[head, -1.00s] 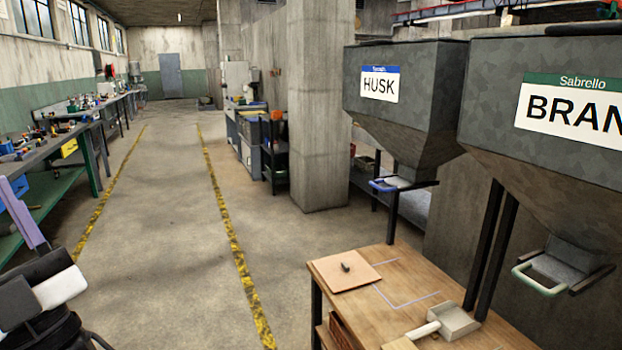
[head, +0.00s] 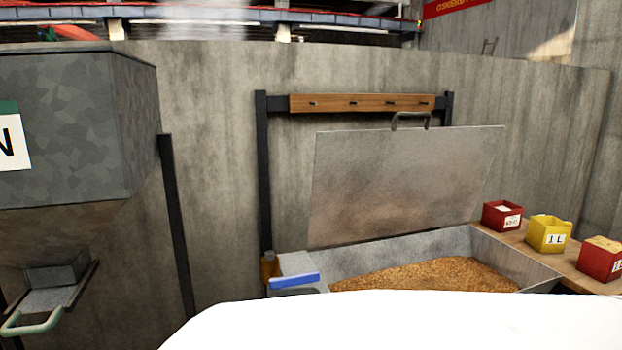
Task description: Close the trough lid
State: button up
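The trough lid (head: 400,185) is a flat grey metal sheet. It stands raised, tilted back at the rear of the trough, with a bent bar handle (head: 410,118) on its top edge. The trough (head: 345,262) is a grey metal box, open at the top, with brown grain (head: 430,274) inside. A large white shape, probably part of my own arm or body, covers the bottom of the head view and hides the trough's front. My gripper is not in view.
A blue bar (head: 294,280) is at the trough's left corner. Red and yellow boxes (head: 548,234) stand on a wooden shelf at right. A hopper (head: 75,125) with a pale-handled slide (head: 32,324) is at left. A wooden peg rail (head: 360,103) is behind the lid.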

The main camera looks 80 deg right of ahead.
aim_at(368, 184)
jog(key=z, duration=3.1)
